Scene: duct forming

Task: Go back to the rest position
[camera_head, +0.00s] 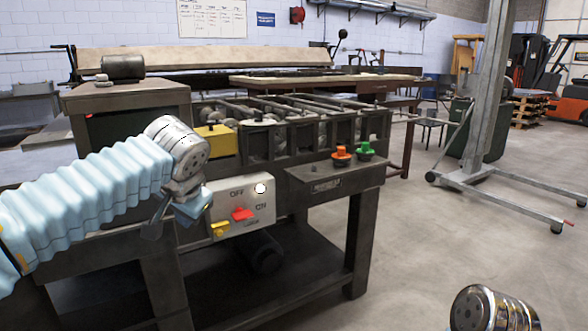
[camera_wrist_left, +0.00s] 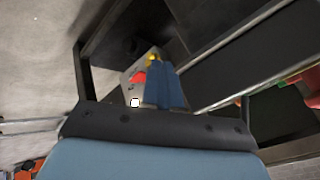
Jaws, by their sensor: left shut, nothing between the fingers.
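My left gripper (camera_head: 192,208) is at the end of the pale blue sleeved arm, in front of the machine and just left of the grey control box (camera_head: 262,205). Its blue fingers are shut with nothing between them; they also show in the left wrist view (camera_wrist_left: 163,86). The box carries a red switch (camera_head: 242,214), a yellow button (camera_head: 220,229) and a white round button (camera_head: 260,189). In the wrist view the fingers overlap part of the box (camera_wrist_left: 128,88); I cannot tell the gap. My right gripper is not in view; a shiny metal joint of mine shows at lower right.
The duct forming machine (camera_head: 335,183) fills the middle, with orange (camera_head: 341,153) and green (camera_head: 366,150) knobs on its ledge. A grey wheeled lift stand (camera_head: 480,140) is at the right. The concrete floor (camera_head: 450,240) between them is clear.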

